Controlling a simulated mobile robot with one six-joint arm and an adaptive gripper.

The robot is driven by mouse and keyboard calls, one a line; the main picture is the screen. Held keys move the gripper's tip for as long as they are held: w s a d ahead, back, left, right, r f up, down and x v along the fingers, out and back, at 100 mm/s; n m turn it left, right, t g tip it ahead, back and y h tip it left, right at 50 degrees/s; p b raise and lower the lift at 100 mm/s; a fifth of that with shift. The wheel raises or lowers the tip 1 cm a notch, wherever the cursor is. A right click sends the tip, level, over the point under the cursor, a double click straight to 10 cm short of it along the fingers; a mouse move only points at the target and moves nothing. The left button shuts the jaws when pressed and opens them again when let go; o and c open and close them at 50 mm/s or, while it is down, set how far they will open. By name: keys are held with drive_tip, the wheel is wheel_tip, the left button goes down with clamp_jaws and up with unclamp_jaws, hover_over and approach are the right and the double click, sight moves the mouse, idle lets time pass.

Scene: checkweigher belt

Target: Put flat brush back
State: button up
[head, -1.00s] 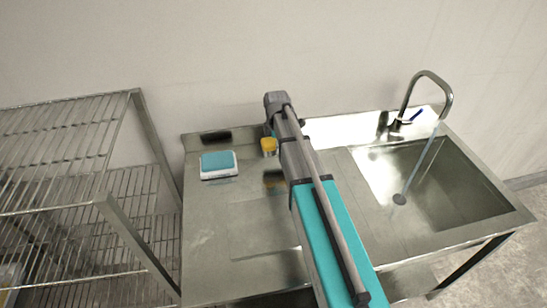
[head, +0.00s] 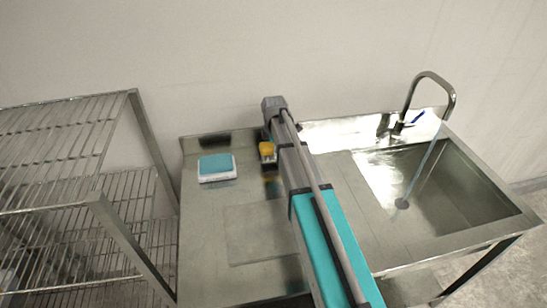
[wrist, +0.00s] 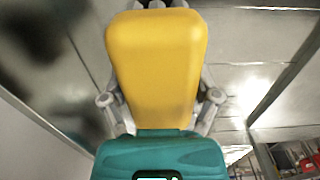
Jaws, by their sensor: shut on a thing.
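A yellow block-like piece (wrist: 155,65) fills the middle of the wrist view, between the grey links of my gripper (wrist: 160,5). I take it for part of the flat brush, but no bristles can be made out. A teal part sits below it in that view. The gripper is shut; its fingertips are mostly hidden behind the yellow piece. In the head view the yellow piece (head: 267,150) shows just left of my arm, over the back of the steel counter (head: 205,235). My arm hides most of the gripper there.
A small white scale with a teal top (head: 217,166) stands on the counter's back left. A sink (head: 440,185) with a tall tap (head: 452,95) is at the right. A wire rack (head: 90,210) stands at the left. The counter's front left is clear.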

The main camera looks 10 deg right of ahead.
drive_tip(key=shift+f+b, duration=1.05)
drive_tip(key=shift+f, duration=0.3)
drive_tip(key=shift+f, duration=0.15)
drive_tip(key=o, duration=0.8)
wheel_tip(320, 180, up, 12)
drive_tip(key=p, duration=1.2)
drive_tip(key=shift+s, duration=0.1)
